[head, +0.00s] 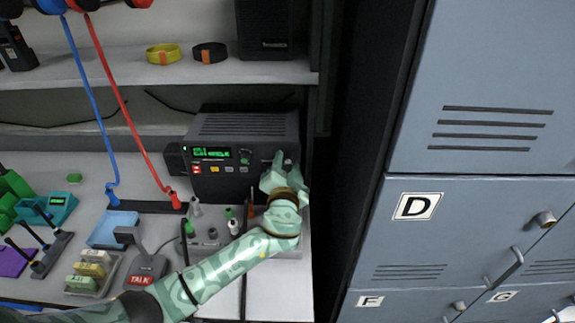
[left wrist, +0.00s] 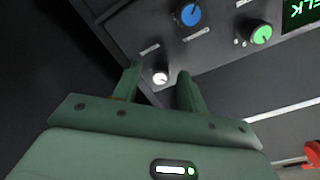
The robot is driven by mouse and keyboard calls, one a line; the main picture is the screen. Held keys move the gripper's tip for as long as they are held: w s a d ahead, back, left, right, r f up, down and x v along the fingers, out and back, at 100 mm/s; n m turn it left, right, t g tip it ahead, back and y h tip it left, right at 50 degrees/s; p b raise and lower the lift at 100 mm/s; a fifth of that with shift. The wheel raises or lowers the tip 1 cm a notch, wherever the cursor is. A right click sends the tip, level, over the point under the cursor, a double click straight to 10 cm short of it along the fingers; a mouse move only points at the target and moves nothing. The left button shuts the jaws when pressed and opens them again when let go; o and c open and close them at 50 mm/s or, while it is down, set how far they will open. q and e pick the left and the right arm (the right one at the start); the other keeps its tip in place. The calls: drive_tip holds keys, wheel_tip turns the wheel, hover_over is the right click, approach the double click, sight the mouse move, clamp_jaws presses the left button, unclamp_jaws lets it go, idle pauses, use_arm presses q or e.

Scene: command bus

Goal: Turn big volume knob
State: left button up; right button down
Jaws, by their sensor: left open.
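The black radio unit (head: 240,130) with a green display stands under the shelf in the head view. In the left wrist view its face shows a large blue knob (left wrist: 190,14), a green knob (left wrist: 262,34) and a small white knob (left wrist: 160,78). I cannot read which one is labelled volume. My left gripper (head: 279,165) is at the right end of the radio's face and hides part of it. In the left wrist view its open fingers (left wrist: 159,82) stand either side of the white knob; contact cannot be told. My right gripper is not in view.
A talk microphone (head: 146,268), a blue pad (head: 113,229) and several small parts crowd the counter. Blue and red cables (head: 107,110) hang left of the radio. Grey lockers (head: 470,230) stand to the right. Wristbands (head: 210,53) and a speaker (head: 264,28) sit on the shelf above.

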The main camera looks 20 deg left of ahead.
use_arm(q)
drive_tip(key=shift+w, duration=0.25)
clamp_jaws()
